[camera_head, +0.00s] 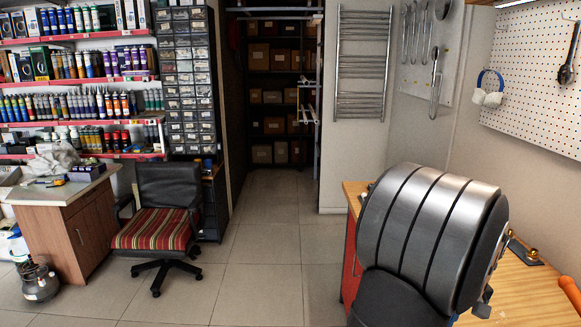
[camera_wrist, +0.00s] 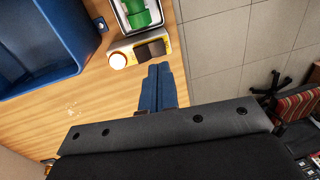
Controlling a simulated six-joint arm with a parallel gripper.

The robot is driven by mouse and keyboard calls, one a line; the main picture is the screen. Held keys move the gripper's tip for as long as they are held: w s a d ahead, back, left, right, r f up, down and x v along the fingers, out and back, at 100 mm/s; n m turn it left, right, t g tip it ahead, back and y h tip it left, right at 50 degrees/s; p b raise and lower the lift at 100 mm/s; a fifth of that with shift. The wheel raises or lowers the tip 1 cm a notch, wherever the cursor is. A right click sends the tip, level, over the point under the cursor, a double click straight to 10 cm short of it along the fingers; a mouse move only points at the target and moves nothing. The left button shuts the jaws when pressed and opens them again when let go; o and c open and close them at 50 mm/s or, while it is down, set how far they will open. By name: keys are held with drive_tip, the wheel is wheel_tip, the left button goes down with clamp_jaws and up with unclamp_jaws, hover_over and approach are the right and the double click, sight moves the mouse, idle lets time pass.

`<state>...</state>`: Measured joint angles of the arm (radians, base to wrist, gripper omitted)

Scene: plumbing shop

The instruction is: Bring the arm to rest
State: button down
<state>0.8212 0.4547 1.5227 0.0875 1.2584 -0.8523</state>
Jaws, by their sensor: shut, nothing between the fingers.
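My gripper (camera_wrist: 159,72) shows in the wrist view as two blue fingers held together, shut and empty. The fingers are over the wooden bench top (camera_wrist: 98,103), near its edge on the floor side. Just beyond the fingertips is a yellow and grey device (camera_wrist: 163,35) with a round white and orange part. In the head view my grey arm fills the right foreground, hiding much of the bench (camera_head: 515,292), and my fingers are not visible there.
In the wrist view a blue bin (camera_wrist: 75,62) lies left of the fingers and a small tray holding a green part (camera_wrist: 141,12) lies beyond. An office chair (camera_head: 157,228) stands left of the bench. The tiled floor (camera_head: 270,232) between is clear.

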wheel_tip(320, 180, up, 9)
drive_tip(key=d+m, duration=0.2)
drive_tip(key=m, duration=1.6)
drive_tip(key=shift+d+f, duration=0.2)
drive_tip(key=shift+d, duration=0.15)
